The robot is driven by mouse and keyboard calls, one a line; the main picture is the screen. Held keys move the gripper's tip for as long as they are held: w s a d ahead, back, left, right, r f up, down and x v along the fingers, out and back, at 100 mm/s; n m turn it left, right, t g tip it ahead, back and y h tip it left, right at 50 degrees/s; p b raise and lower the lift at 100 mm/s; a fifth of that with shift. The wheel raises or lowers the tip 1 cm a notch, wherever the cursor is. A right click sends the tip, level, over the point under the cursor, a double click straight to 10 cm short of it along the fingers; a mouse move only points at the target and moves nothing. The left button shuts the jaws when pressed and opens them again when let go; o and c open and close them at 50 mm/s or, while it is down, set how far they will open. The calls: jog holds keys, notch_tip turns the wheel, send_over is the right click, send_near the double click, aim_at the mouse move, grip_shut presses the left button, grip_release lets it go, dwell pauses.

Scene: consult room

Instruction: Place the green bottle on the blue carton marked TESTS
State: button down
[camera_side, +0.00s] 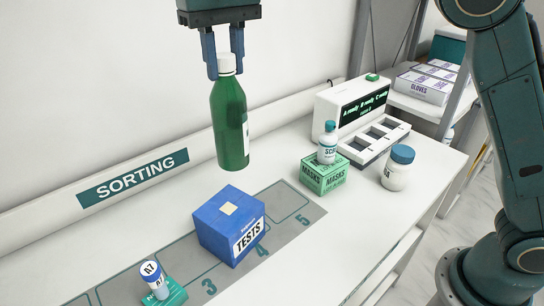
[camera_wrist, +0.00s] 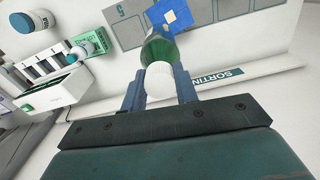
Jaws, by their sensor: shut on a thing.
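The green bottle (camera_side: 229,118) with a white cap hangs upright in the air in the side view. My gripper (camera_side: 224,66) is shut on it at the cap. The blue carton marked TESTS (camera_side: 229,222) sits on the grey numbered mat, below the bottle and apart from it. A small pale square shows on the carton's top. In the wrist view, my gripper (camera_wrist: 160,92) holds the white cap between its fingers, with the green bottle (camera_wrist: 158,49) beyond. The blue carton (camera_wrist: 180,14) shows past the bottle, which hides part of it.
A small A7 vial (camera_side: 154,278) stands on a teal box at front left. A green MASKS carton (camera_side: 324,178) bears a white bottle (camera_side: 327,145). A white jar (camera_side: 397,168) and a display device (camera_side: 360,118) stand right. The mat (camera_side: 283,212) has bare room right of the carton.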

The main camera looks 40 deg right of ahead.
jog(key=s+a+f+n, duration=0.1)
jog(key=s+a+f, duration=0.1)
jog(key=a+f, duration=0.1)
jog(key=shift+a+f, duration=0.4)
jog(key=shift+f, duration=0.3)
jog(key=shift+s, duration=0.1)
jog(key=shift+f, duration=1.9)
jog(key=c, duration=1.1)
grip_release()
jog(key=shift+r, duration=6.05)
